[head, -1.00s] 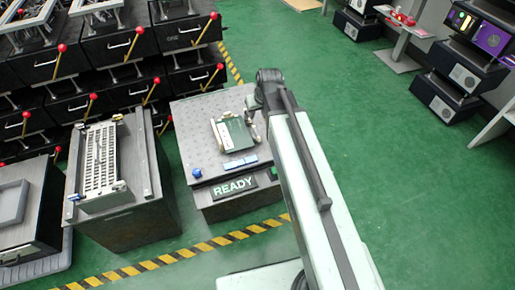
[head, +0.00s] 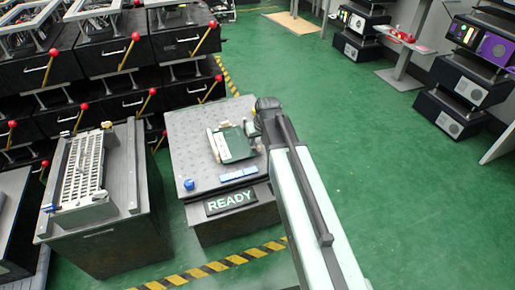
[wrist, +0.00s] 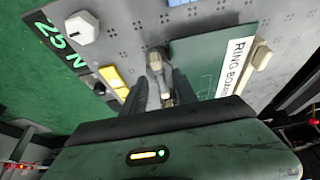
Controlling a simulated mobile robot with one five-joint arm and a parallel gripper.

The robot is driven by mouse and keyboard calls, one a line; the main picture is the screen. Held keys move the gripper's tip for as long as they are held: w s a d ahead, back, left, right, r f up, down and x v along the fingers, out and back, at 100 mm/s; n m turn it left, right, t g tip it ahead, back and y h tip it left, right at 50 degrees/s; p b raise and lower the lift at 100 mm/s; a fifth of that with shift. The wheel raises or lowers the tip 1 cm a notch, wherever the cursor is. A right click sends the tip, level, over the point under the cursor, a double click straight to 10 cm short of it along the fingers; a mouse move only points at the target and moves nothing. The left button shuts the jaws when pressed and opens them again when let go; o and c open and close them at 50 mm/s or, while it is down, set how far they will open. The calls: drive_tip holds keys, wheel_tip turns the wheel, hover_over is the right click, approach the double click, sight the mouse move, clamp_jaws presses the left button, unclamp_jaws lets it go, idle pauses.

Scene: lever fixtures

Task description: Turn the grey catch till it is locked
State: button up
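The grey catch (wrist: 155,62) shows in the wrist view, at the edge of a green board labelled RING BOARD (wrist: 205,62). It has a rounded grey head and a small brassy end pointing toward me. My gripper (wrist: 160,90) has its two dark fingers apart, one on each side of the catch, with a gap visible between them. I cannot tell whether either finger touches it. In the head view the green board (head: 233,144) lies on the perforated bench top (head: 190,130). My arm hides most of the catch's area there.
A READY sign (head: 231,201) fronts the bench, with a blue knob (head: 189,184) and a blue-and-white block (head: 238,173) above it. A cabinet with a slatted rack (head: 83,170) stands left. Drawers with red-knobbed levers (head: 125,52) stand behind.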

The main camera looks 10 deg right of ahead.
drive_tip(key=shift+w+f, duration=0.2)
drive_tip(key=shift+f, duration=0.35)
drive_tip(key=shift+r, duration=0.15)
clamp_jaws()
